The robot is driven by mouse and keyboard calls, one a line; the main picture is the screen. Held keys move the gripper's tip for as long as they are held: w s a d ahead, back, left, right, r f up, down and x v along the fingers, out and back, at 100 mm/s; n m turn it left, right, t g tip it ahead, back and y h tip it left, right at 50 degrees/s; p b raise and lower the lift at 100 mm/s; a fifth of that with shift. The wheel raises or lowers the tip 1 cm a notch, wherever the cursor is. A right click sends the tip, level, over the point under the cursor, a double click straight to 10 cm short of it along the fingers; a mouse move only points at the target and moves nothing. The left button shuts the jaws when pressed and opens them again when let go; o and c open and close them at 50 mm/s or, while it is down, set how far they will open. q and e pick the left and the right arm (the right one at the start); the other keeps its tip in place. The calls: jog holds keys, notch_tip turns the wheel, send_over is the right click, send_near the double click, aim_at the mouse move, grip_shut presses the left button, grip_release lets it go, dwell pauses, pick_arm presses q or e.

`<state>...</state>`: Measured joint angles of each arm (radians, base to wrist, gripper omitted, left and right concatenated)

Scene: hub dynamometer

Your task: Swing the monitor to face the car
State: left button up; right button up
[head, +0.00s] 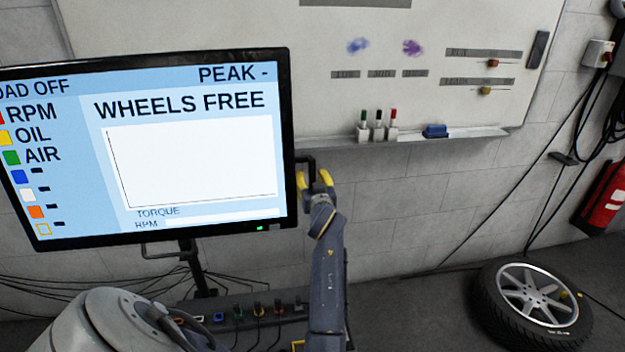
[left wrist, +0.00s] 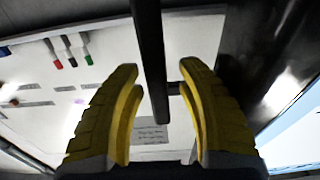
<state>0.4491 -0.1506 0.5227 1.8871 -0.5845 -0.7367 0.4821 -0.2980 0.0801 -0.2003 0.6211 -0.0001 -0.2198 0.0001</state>
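The monitor (head: 190,150) is a wide black-framed screen reading "WHEELS FREE" at the left of the head view, on a dark stand (head: 190,262). A black handle (head: 306,160) stands out from its right edge. My left gripper (head: 313,179) is at this handle with its yellow fingers apart. In the left wrist view, the handle bar (left wrist: 150,55) runs between the open fingers, with visible gaps on both sides. The monitor's dark edge (left wrist: 265,70) is at the right there. The car is not in view. My right gripper is not in view.
A whiteboard (head: 450,40) with a marker ledge (head: 410,142) is on the wall behind. A power strip (head: 250,312) and cables lie below the monitor. A wheel (head: 530,300) lies on the floor at right, near a red extinguisher (head: 603,197).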

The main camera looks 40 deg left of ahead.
aim_at(312, 159)
pick_arm(q)
jog(key=shift+d, duration=0.1)
jog(key=shift+r, duration=4.95)
